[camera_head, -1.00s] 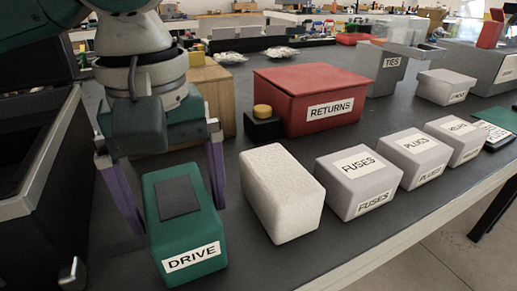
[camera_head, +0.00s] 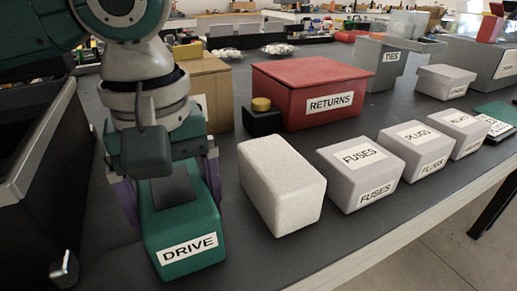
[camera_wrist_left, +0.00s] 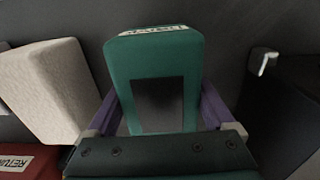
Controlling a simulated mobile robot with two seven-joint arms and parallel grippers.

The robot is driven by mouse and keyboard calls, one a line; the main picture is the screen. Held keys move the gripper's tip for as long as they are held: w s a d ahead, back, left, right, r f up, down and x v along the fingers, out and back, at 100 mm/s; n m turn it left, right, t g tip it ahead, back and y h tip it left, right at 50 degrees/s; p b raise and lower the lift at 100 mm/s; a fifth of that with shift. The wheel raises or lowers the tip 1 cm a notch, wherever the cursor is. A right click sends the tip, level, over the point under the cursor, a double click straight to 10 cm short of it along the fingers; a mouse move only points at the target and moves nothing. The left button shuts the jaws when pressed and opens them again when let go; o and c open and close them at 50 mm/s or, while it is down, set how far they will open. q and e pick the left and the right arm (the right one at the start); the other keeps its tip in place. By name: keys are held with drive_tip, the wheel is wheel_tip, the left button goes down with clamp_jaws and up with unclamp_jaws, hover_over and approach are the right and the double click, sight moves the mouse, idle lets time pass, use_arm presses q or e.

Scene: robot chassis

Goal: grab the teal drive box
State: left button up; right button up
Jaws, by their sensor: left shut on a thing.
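The teal drive box (camera_head: 186,236) stands at the front left of the dark table, with a white DRIVE label on its front and a dark square on top. My left gripper (camera_head: 168,196) reaches down over it from above, its purple fingers on either side of the box. In the left wrist view the teal box (camera_wrist_left: 155,60) lies between the two purple fingers of the left gripper (camera_wrist_left: 160,108), which is shut on it. The box looks upright. Whether it touches the table is hard to tell. My right gripper is not in view.
A plain white box (camera_head: 282,185) stands close to the right of the drive box. Grey FUSES (camera_head: 360,172) and similar labelled boxes follow to the right. A red RETURNS box (camera_head: 310,95) stands behind. A dark open bin (camera_head: 35,180) is at the left.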

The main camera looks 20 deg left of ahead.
use_arm(q)
clamp_jaws()
drive_tip(key=shift+r, duration=0.15)
